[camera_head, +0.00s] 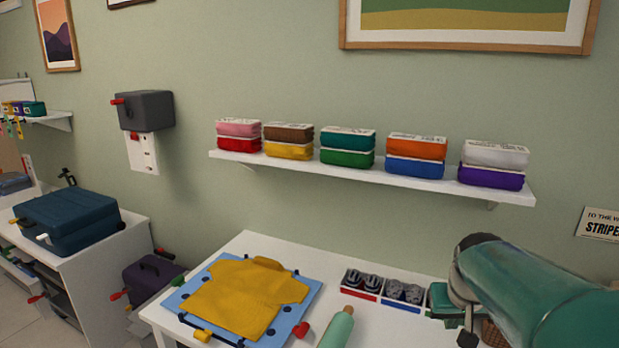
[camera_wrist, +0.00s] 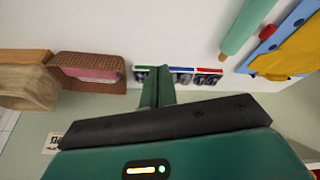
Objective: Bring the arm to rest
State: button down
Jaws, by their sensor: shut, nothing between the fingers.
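My green arm (camera_head: 540,290) reaches in from the right edge in the head view, above the right part of the white table. In the wrist view my gripper (camera_wrist: 157,72) shows two green fingers pressed together, with nothing between them. The fingers overlap the row of small grey items in the picture; I cannot tell how far above the table they are.
A yellow shirt (camera_head: 245,298) lies on a blue board (camera_head: 307,289). Divided trays (camera_head: 359,294) hold grey items. A brown basket (camera_wrist: 112,66) holds something pink. A wall shelf (camera_head: 400,181) carries several folded coloured stacks. Bare table lies behind the board.

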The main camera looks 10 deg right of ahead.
jog(key=s+a+r+n+t+y, duration=0.1)
jog(key=s+a+n, duration=0.1)
jog(key=s+a, duration=1.1)
jog(key=a, duration=0.3)
jog(key=shift+s+a+r+n+t+y, duration=0.2)
jog(key=shift+s+a+n+t+y, duration=0.1)
jog(key=shift+a+y, duration=0.1)
